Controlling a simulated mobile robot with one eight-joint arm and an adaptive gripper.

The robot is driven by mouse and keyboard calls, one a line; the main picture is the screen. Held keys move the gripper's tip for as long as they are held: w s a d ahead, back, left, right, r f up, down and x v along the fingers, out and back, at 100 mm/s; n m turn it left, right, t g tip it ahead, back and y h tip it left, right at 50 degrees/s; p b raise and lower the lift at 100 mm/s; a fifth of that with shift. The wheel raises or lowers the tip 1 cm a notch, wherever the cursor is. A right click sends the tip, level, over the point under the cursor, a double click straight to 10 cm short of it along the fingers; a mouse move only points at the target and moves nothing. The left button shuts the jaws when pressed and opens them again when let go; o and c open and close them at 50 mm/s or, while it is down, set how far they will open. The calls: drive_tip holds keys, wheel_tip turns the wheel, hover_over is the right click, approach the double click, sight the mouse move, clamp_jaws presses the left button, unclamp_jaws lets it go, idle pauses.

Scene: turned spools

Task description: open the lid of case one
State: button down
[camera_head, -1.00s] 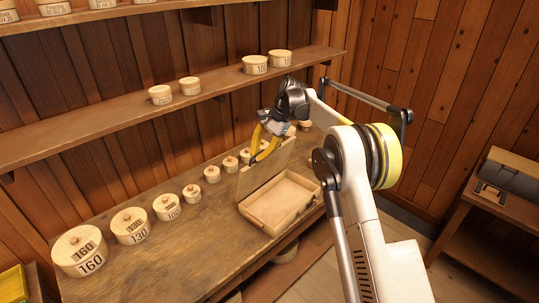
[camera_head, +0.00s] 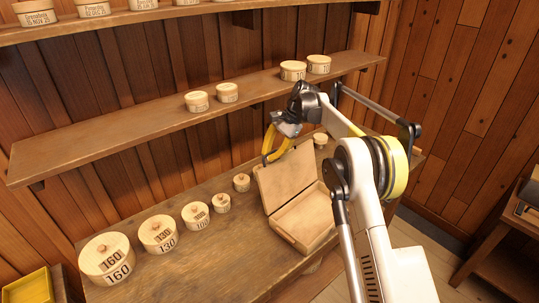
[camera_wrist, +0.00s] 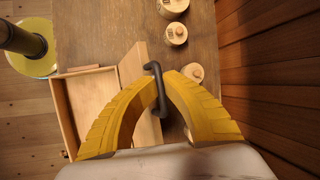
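The wooden case (camera_head: 305,218) stands on the workbench, an empty shallow tray in the head view. Its lid (camera_head: 287,178) is raised and leans back, its inner face toward the head camera. In the wrist view the case tray (camera_wrist: 88,105) is at left and the lid (camera_wrist: 135,70) shows beside the fingers. A dark bar handle (camera_wrist: 157,90) sits between my yellow fingertips. My gripper (camera_head: 267,157) is behind the lid's upper left corner in the head view; it is closed around the handle in the wrist view (camera_wrist: 160,78). The lid hides the fingertips' contact in the head view.
Round lidded wooden boxes, such as the 160 box (camera_head: 106,259), stand in a row on the workbench (camera_head: 215,240) left of the case. One small box (camera_head: 320,140) is behind it. A shelf (camera_head: 130,130) runs along the wall above. A yellow bin (camera_head: 28,287) is at lower left.

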idle(0.3)
drive_tip(key=c, duration=1.6)
unclamp_jaws()
drive_tip(key=shift+o, duration=0.2)
drive_tip(key=v, duration=1.2)
drive_tip(key=shift+r, duration=0.1)
